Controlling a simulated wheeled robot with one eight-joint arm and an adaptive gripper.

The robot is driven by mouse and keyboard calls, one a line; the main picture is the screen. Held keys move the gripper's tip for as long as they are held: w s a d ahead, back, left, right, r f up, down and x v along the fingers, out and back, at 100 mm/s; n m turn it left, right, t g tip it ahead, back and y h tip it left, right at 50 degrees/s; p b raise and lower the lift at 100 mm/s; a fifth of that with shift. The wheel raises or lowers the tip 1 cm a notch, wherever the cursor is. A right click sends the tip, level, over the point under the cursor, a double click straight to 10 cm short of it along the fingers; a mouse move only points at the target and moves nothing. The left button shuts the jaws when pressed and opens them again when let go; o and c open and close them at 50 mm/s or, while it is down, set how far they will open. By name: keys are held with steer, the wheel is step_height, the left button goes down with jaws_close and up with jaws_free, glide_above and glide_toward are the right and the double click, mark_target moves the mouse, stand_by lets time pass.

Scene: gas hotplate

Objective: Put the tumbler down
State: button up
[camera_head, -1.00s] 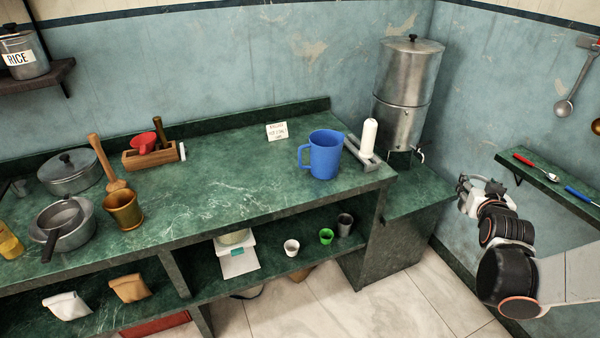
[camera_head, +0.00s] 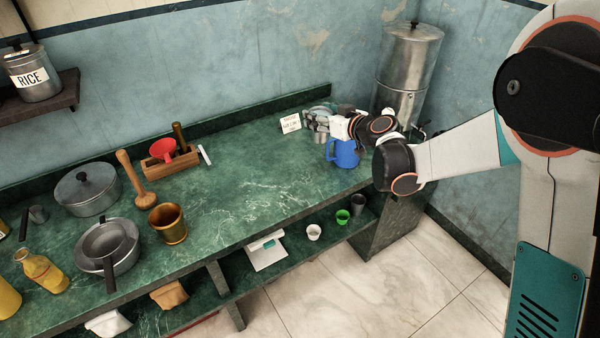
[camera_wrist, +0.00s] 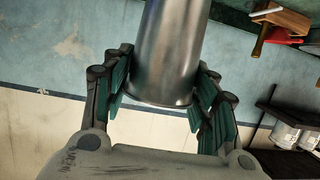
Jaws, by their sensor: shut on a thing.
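A plain steel tumbler (camera_wrist: 168,50) fills the middle of the wrist view, between the two fingers of my gripper (camera_wrist: 160,95), which is shut on it. In the head view my gripper (camera_head: 318,123) is over the back right of the green counter (camera_head: 235,190), and a small part of the tumbler (camera_head: 320,138) shows below it. The fingers and wrist hide most of the tumbler there. I cannot tell whether its base touches the counter.
A steel water urn (camera_head: 408,65) is behind right. The counter's middle is clear up to the brass mortar (camera_head: 168,222) and wooden box (camera_head: 168,160).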

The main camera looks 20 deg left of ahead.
steer(key=s+a+r+n+g+y, duration=0.1)
steer(key=s+a+r+g, duration=0.15)
steer(key=a, duration=0.25)
steer(key=shift+n+t, duration=0.3)
steer(key=shift+t, duration=0.15)
steer(key=f+b, duration=0.2)
steer(key=f, duration=0.4)
steer(key=f+b, duration=0.1)
steer(key=f, duration=0.6)
steer(key=f+b, duration=0.2)
steer(key=f, duration=0.4)
steer(key=shift+w+a+f+b, duration=0.2)
steer(key=shift+w+b, duration=0.1)
steer(key=shift+w, duration=0.1)
steer(key=shift+f, duration=0.1)
steer(key=o, duration=1.4)
steer(key=shift+r, duration=0.2)
steer(key=p+v, duration=0.3)
steer(key=v, duration=0.9)
